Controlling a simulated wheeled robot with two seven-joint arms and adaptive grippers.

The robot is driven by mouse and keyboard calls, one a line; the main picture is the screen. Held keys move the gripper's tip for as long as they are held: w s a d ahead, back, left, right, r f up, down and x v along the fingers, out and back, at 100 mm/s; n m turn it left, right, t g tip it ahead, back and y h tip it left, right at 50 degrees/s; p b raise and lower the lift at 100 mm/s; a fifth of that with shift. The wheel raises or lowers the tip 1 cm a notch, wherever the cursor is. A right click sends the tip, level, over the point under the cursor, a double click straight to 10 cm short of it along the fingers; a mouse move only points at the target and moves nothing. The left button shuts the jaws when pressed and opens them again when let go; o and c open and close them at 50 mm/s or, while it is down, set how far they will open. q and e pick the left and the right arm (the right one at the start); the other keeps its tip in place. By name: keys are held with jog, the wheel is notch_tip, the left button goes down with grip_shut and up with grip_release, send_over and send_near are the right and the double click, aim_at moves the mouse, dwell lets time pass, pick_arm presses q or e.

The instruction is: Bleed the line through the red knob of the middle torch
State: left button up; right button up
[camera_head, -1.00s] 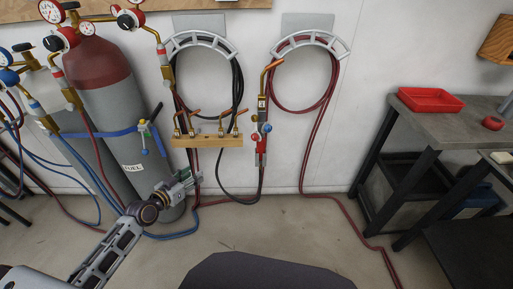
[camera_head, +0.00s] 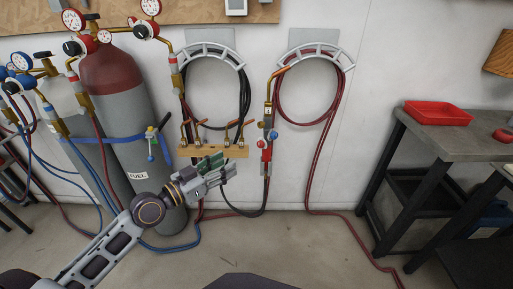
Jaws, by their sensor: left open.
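A torch (camera_head: 267,152) with a brass upper part, a copper tip and a red lower body hangs upright on the wall, right of the wooden rack. Small red and blue knobs sit at its middle; a blue knob (camera_head: 274,135) shows on its right side and a red knob (camera_head: 261,144) on its left. I cannot tell from this view alone whether it is the middle torch. My left gripper (camera_head: 229,171) is open and appears empty, below the rack and left of the torch, apart from it in the picture. My right gripper is not in view.
The wooden rack (camera_head: 213,152) holds several copper torch tips. Coiled hoses hang on two wall holders (camera_head: 316,51). Gas cylinders (camera_head: 125,110) with gauges stand left, and hoses run over the floor. A workbench (camera_head: 450,127) with a red tray (camera_head: 436,113) stands right.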

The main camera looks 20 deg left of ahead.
pick_arm(q)
jog(key=shift+w+d, duration=0.1)
jog(key=shift+w, duration=0.1)
jog(key=p, duration=0.1)
send_near(259, 145)
jog(key=shift+x, duration=4.25)
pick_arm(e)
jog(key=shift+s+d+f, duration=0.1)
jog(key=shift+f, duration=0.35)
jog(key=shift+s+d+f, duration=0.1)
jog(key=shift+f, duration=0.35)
pick_arm(q)
jog(key=shift+r, duration=0.1)
jog(key=shift+c, duration=0.4)
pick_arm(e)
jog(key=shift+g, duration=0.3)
pick_arm(q)
grip_shut()
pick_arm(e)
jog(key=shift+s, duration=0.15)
